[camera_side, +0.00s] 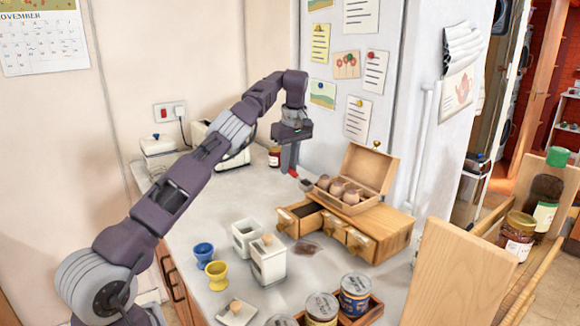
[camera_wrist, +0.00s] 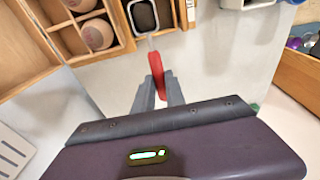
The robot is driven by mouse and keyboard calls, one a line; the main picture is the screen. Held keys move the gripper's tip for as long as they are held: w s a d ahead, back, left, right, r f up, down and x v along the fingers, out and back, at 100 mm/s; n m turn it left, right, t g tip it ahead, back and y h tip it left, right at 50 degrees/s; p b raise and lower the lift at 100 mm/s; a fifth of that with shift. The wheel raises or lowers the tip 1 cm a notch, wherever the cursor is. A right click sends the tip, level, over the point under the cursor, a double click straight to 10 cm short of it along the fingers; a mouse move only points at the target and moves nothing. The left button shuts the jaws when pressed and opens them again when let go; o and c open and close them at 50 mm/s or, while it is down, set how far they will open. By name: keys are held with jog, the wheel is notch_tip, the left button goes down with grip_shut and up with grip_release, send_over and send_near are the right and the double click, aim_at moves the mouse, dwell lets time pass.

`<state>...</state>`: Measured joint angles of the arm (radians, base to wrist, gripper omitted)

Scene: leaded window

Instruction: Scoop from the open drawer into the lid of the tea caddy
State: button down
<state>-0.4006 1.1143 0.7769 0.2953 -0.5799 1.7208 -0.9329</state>
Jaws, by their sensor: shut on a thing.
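My gripper (camera_side: 289,160) is shut on the red handle of a scoop (camera_side: 305,185) and holds it in the air, beside the box on the drawer chest. In the wrist view my fingers (camera_wrist: 157,92) pinch the red handle, and the scoop's square head (camera_wrist: 145,16) has dark matter inside. The open drawer (camera_side: 289,222) sticks out of the wooden chest at its left end, with dark contents. Two white caddies stand on the worktop: one open (camera_side: 244,246), one topped with a wooden knob (camera_side: 267,266). A white square lid (camera_side: 236,313) lies knob up near the front edge.
An open wooden box (camera_side: 371,168) with several round brown things stands on the chest. A dark spill (camera_side: 305,249) lies before the drawers. Blue (camera_side: 203,253) and yellow (camera_side: 217,274) cups stand left of the caddies; several tins (camera_side: 355,290) stand at the front.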

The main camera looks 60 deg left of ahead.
jog(key=s+d+r+m+t+h, duration=0.1)
jog(key=d+r+m, duration=0.1)
jog(key=d+m, duration=0.65)
jog(key=s+d+r+m+t, duration=0.15)
jog(key=d+m, duration=0.35)
jog(key=d, duration=0.6)
jog(key=s+a+f+n+g, duration=0.3)
jog(key=s+a+n, duration=1.5)
jog(key=s+n, duration=0.45)
jog(key=w+d+r+g+y, duration=0.3)
jog(key=w+d+g+y, duration=0.2)
jog(key=g+y, duration=0.4)
jog(key=shift+w+d+g+y, duration=0.3)
jog(key=shift+w+d+g, duration=0.1)
jog(key=shift+g, duration=0.25)
